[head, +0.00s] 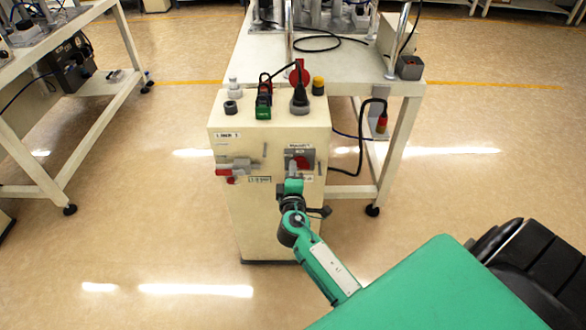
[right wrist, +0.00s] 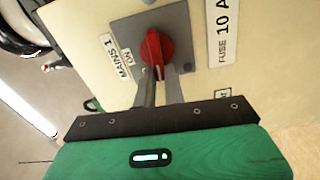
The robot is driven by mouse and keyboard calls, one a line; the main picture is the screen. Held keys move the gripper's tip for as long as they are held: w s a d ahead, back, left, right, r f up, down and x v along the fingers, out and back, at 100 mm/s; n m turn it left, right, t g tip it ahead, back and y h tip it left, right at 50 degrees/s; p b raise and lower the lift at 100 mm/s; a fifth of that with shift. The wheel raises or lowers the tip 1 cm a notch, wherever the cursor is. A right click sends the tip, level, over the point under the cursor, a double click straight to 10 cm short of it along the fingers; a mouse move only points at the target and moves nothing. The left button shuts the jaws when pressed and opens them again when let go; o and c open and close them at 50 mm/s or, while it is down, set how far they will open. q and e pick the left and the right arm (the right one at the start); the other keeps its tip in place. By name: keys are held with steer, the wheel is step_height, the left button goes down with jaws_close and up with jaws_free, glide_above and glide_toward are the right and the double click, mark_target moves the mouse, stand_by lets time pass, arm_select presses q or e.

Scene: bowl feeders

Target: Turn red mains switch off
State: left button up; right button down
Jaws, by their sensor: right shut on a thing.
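The red mains switch (right wrist: 154,45) is a rotary knob on a grey plate (right wrist: 180,20) on the front of the cream cabinet (head: 275,215). In the head view the red switch (head: 302,161) shows just above my right gripper (head: 293,172). In the right wrist view the two fingers of my right gripper (right wrist: 159,74) are closed on the knob's raised ridge, one on each side. The ridge points down between the fingers, and the label beside the plate reads "MAINS 1" and "ON". My left gripper is not in view.
A valve-like fitting (head: 238,166) sticks out left of the switch. A white workbench (head: 330,78) stands behind; open floor lies around.

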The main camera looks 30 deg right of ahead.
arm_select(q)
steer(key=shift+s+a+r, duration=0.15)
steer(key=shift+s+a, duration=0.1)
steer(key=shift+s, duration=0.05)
arm_select(e)
steer(key=shift+f+n, duration=0.1)
steer(key=shift+n, duration=0.4)
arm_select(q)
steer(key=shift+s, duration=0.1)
arm_select(e)
steer(key=c, duration=1.5)
jaws_free()
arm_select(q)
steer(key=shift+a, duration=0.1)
